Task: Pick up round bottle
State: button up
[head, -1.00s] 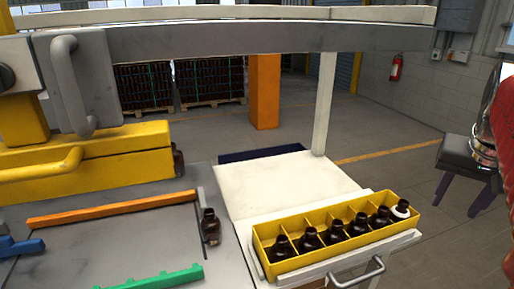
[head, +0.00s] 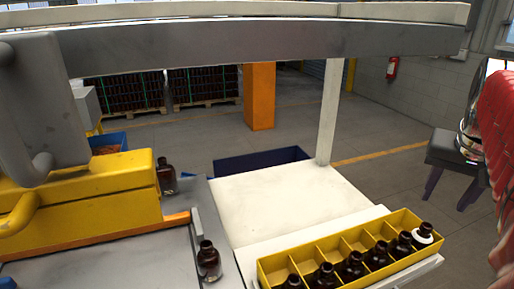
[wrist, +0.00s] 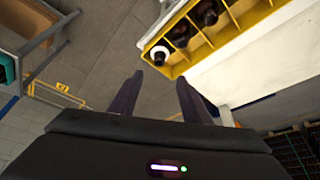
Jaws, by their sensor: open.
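Several amber bottles stand in a row in a yellow divided crate (head: 297,257); the rightmost bottle (head: 423,236) has a white ring at its neck. This ringed bottle also shows in the wrist view (wrist: 160,54), beyond my left fingertip. Another amber bottle (head: 209,262) stands on the grey surface left of the crate, and a further one (head: 166,178) stands beside the yellow machine. I cannot tell which one is meant by round. My gripper (head: 447,206) hangs right of the crate, purple fingers pointing down. In the wrist view (wrist: 157,93) the fingers are apart with nothing between them.
A white panel (head: 285,200) lies behind the crate, with a white post (head: 329,110) at its far edge. A grey beam (head: 260,45) crosses overhead. A yellow machine (head: 85,195) stands at left. An orange pillar (head: 259,95) and open floor lie beyond.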

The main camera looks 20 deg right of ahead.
jog(key=shift+s, duration=0.1)
send_over(427, 227)
jog(key=s+a, duration=0.1)
jog(key=a, duration=0.1)
jog(key=shift+s+d+f, duration=0.1)
jog(key=shift+d+f, duration=0.05)
jog(key=shift+f, duration=1.85)
jog(key=shift+s+d+f, duration=0.1)
jog(key=shift+f, duration=1.85)
jog(key=shift+x, duration=2.6)
jog(key=shift+w, duration=0.1)
grip_shut()
